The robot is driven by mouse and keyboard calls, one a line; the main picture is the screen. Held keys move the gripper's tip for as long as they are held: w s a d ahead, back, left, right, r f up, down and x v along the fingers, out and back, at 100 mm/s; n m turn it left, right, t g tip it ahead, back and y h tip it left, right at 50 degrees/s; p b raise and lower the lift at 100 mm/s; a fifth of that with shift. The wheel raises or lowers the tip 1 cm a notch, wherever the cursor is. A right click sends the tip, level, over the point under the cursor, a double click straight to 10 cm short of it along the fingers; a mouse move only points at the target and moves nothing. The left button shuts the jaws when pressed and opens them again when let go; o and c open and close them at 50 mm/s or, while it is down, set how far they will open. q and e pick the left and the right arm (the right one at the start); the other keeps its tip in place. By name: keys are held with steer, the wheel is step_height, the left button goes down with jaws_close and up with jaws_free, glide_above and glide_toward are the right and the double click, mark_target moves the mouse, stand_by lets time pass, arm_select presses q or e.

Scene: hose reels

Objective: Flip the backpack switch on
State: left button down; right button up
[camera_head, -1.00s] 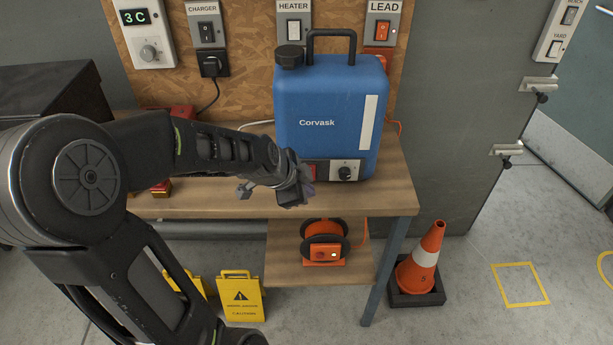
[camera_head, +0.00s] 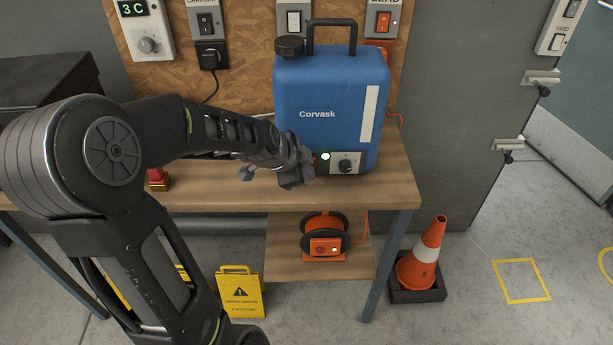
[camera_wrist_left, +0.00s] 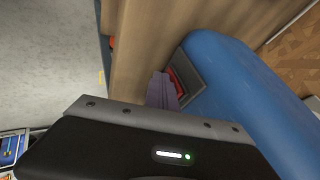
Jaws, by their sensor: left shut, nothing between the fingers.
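The blue backpack (camera_head: 330,100), marked Corvask, stands upright on the wooden bench. Its low front panel (camera_head: 336,168) has a black dial (camera_head: 345,166) and a pale green lit lamp (camera_head: 325,156). My left gripper (camera_head: 303,165) is shut and empty at the panel's left end, hiding most of the switch there in the head view. In the left wrist view, the shut fingertips (camera_wrist_left: 162,90) are right beside the red switch (camera_wrist_left: 177,83) in its dark recess on the blue backpack (camera_wrist_left: 235,90). I cannot tell whether they touch it. My right gripper is not in view.
Wall switches (camera_head: 293,20) and a plug (camera_head: 211,54) are behind the bench (camera_head: 390,190). An orange hose reel (camera_head: 325,240) sits on the lower shelf. A cone (camera_head: 420,262) and a yellow caution sign (camera_head: 240,292) stand on the floor.

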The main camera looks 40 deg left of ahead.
arm_select(q)
steer(key=shift+r, duration=0.15)
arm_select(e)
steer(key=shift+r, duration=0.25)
